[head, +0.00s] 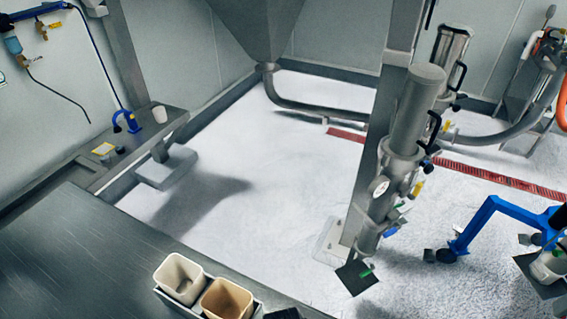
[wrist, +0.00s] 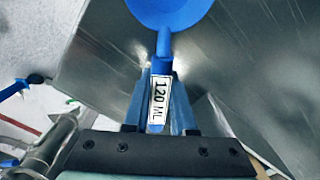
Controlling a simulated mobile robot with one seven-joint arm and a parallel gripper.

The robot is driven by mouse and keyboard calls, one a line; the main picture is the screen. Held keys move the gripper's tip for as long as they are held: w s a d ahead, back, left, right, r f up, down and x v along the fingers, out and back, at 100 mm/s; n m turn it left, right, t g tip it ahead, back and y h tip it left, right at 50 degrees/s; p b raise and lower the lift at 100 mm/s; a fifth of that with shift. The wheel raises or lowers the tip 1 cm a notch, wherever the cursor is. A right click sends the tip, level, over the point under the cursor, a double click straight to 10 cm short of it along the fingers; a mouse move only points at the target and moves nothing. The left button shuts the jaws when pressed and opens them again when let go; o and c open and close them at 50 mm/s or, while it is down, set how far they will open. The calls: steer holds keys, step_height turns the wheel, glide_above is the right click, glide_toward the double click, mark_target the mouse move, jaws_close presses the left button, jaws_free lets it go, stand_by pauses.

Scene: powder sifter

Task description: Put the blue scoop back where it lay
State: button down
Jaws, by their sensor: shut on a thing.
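The blue scoop (wrist: 170,12) shows in the wrist view, its round bowl at the top edge and partly cut off. Its handle points down the picture and bears a white label (wrist: 158,98) reading "120 ML". My gripper (wrist: 161,90) is shut on the handle, one finger on each side. A grey brushed-metal surface (wrist: 240,60) lies behind the scoop. I cannot tell the gap between them. In the head view I make out neither my gripper nor the scoop.
In the head view a steel tabletop (head: 90,255) fills the lower left, mostly bare. A cream bin (head: 168,274) and a tan bin (head: 227,299) stand at its front edge. A side bench (head: 170,122) runs along the left wall. A steel column (head: 357,215) rises right of centre.

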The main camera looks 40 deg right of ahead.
steer(key=shift+f, duration=0.25)
steer(key=c, duration=0.7)
jaws_free()
steer(key=shift+o, duration=0.2)
steer(key=shift+r, duration=0.15)
step_height(320, 180, up, 13)
steer(key=p, duration=1.1)
